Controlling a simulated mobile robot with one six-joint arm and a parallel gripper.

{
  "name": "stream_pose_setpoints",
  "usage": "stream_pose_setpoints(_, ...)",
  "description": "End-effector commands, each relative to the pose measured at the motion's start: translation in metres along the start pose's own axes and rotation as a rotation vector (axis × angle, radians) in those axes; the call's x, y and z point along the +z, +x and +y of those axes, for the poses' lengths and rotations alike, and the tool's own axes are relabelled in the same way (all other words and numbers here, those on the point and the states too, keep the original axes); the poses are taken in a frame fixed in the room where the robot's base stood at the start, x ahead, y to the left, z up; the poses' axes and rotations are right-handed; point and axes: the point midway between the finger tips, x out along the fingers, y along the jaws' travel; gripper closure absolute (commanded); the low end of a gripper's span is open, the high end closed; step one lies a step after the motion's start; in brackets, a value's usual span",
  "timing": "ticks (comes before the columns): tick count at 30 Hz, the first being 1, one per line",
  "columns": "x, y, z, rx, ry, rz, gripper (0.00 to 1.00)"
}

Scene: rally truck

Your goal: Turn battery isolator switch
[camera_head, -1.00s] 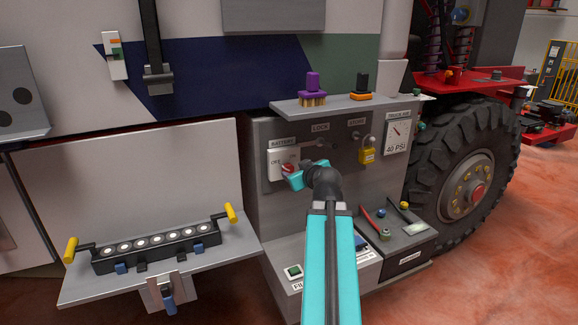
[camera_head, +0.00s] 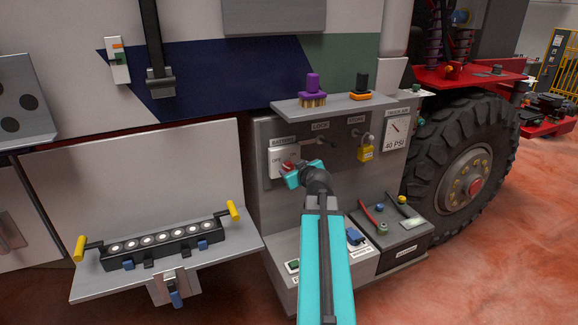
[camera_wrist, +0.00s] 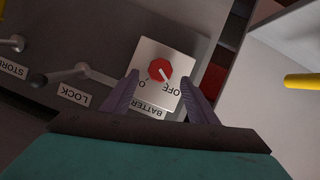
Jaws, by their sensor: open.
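The battery isolator switch (camera_wrist: 159,71) is a red knob with a pale pointer on a white square plate (camera_wrist: 183,58), with a BATTERY label beside it. In the head view the knob (camera_head: 287,167) shows beside my gripper (camera_head: 297,172), on the grey panel's left part. In the wrist view my gripper (camera_wrist: 160,88) is open. Its two fingers reach toward the plate, one on each side, with the knob between and just beyond their tips. I cannot tell whether the fingers touch the plate. The pointer slants toward the OFF lettering. My arm hides part of the lower panel in the head view.
To the right of the switch are the LOCK lever (camera_head: 326,142), a yellow padlock (camera_head: 365,153) and a 40 PSI gauge (camera_head: 395,131). A shelf (camera_head: 335,101) juts out above. An open flap with a lamp bar (camera_head: 150,245) is at left.

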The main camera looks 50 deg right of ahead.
Motion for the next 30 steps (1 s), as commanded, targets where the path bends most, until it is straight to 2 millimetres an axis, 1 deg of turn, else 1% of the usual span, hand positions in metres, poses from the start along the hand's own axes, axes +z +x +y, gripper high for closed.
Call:
stream_pose_setpoints(1, -0.002, 0.007, 0.001, -0.001, 0.001, -0.001, 0.47)
stream_pose_setpoints(6, -0.002, 0.024, 0.001, -0.001, 0.000, -0.001, 0.47)
stream_pose_setpoints(12, -0.002, 0.038, 0.001, 0.000, 0.000, 0.000, 0.47)
stream_pose_setpoints(18, 0.000, 0.044, 0.000, 0.000, 0.001, 0.000, 0.47)
stream_pose_setpoints(26, 0.000, 0.045, 0.000, 0.001, 0.001, 0.000, 0.47)
stream_pose_setpoints(27, 0.000, 0.045, 0.000, 0.001, 0.001, 0.000, 0.48)
stream_pose_setpoints(29, 0.000, 0.045, 0.001, 0.001, 0.000, 0.000, 0.58)
stream_pose_setpoints(30, 0.000, 0.045, 0.001, 0.001, 0.000, 0.000, 0.65)
